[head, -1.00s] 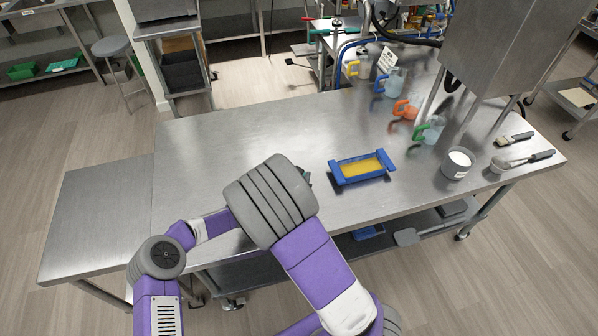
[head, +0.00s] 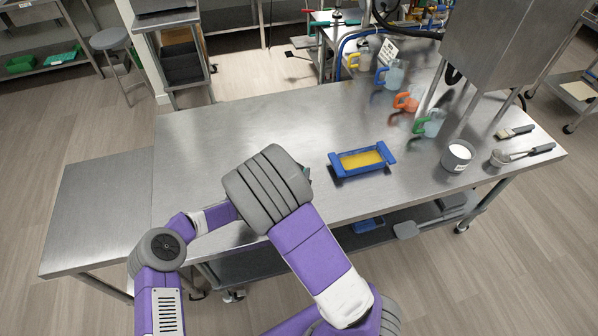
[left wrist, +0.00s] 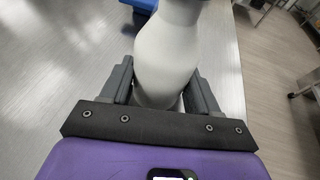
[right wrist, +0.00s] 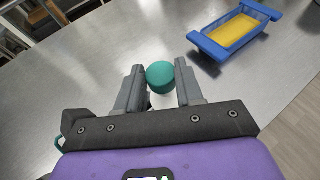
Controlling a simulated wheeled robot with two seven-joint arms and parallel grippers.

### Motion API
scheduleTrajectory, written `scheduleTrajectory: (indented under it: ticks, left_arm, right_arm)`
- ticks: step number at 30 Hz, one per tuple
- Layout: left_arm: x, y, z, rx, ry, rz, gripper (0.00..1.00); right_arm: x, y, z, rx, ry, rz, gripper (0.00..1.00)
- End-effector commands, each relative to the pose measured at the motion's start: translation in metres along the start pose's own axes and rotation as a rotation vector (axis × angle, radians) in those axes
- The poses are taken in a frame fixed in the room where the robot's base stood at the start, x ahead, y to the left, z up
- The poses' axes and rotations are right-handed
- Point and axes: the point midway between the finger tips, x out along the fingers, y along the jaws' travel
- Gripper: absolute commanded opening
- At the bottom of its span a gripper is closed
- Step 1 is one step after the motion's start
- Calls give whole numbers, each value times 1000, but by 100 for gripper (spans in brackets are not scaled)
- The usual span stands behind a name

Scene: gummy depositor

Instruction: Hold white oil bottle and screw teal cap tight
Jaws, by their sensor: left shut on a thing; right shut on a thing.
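The white oil bottle (left wrist: 172,55) stands between the fingers of my left gripper (left wrist: 158,78) in the left wrist view, and the gripper is shut on it. The bottle's upper end runs out of the top of that view. The round teal cap (right wrist: 160,77) is at the fingertips of my right gripper (right wrist: 159,84) in the right wrist view, and the gripper is shut on it. In the head view my arms hide both grippers and the bottle.
A blue tray with a yellow filling (head: 362,160) lies on the steel table (head: 220,135), close to the right of my arms. Several coloured-handled jugs, a pot (head: 457,156) and brushes (head: 515,132) are farther right. The left part of the table is clear.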

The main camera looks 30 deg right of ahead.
Motion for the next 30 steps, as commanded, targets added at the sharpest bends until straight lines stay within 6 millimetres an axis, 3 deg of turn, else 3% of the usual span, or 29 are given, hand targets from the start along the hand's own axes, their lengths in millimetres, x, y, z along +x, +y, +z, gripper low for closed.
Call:
scheduleTrajectory:
  ticks: [7,8,14,23,30]
  left_arm:
    - [0,0,-1,0,2,1,0]
    - [0,0,-1,0,2,1,0]
    - [0,0,-1,0,2,1,0]
    - [0,0,-1,0,2,1,0]
    - [0,0,-1,0,2,1,0]
  right_arm:
    - [2,0,-5,1,0,1,0]
    - [2,0,-5,1,0,1,38]
    - [2,0,-5,1,0,1,66]
    - [0,0,-5,1,1,1,66]
    - [-35,2,-5,2,1,5,66]
